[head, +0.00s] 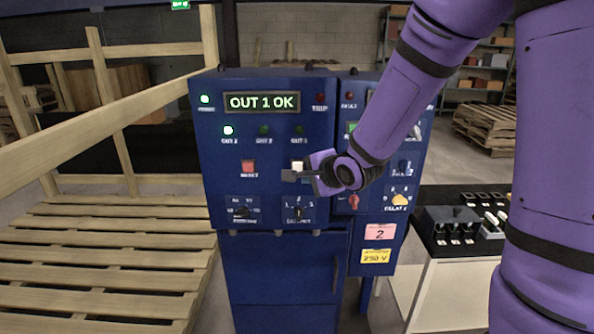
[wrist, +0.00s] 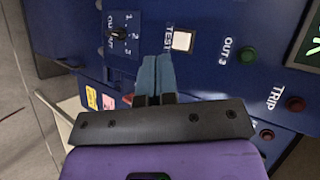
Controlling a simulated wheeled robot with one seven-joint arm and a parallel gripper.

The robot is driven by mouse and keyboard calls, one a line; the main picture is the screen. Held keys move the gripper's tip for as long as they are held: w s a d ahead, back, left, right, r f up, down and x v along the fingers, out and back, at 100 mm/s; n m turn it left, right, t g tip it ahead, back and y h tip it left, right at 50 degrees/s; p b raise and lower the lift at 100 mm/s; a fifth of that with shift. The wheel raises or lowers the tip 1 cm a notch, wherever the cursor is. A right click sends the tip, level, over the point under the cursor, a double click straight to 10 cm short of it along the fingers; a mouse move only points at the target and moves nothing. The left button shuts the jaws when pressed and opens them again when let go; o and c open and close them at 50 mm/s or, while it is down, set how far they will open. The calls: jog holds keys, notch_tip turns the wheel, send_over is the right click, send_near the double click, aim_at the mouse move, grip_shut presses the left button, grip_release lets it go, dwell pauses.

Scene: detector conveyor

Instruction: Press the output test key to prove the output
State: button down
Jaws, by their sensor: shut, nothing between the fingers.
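The test key (head: 297,165) is a pale square button on the blue detector cabinet's front. In the wrist view the key (wrist: 183,41) shows whole, with "TEST" printed beside it. My gripper (head: 290,175) is shut and empty, just below the key in the head view. In the wrist view its fingertips (wrist: 156,60) end beside the key and do not cover it; the gap to the panel is hard to tell. The display (head: 262,102) reads "OUT 1 OK". The first output lamp (head: 228,130) glows green. The output selector (head: 299,212) sits below the key.
A red reset key (head: 249,166) is left of the test key. The trip lamp (head: 320,97) is dark. A second panel with a red knob (head: 353,201) adjoins on the right. Wooden rails and pallets (head: 90,265) fill the left; a bench (head: 455,270) stands right.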

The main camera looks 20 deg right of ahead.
aim_at(297, 167)
jog(key=shift+w+a+f+m+y, duration=0.25)
jog(key=shift+a+f+m, duration=0.2)
jog(key=shift+f, duration=0.15)
jog(key=shift+w+a+f+m+y, duration=0.2)
jog(key=shift+a+f+m, duration=0.2)
jog(key=shift+f, duration=0.2)
jog(key=shift+w+a+f+m+y, duration=0.15)
jog(key=shift+a+f+m+y, duration=0.15)
jog(key=shift+a+f, duration=0.25)
jog(key=w+d, duration=0.3)
jog(key=w, duration=0.5)
jog(key=shift+w, duration=0.2)
jog(key=shift+w, duration=0.1)
dwell(1.1)
jog(key=shift+w, duration=0.3)
jog(key=shift+w+d, duration=0.2)
jog(key=shift+w, duration=0.25)
dwell(0.8)
jog(key=shift+s, duration=0.15)
jog(key=shift+s+a, duration=0.25)
jog(key=shift+s, duration=0.5)
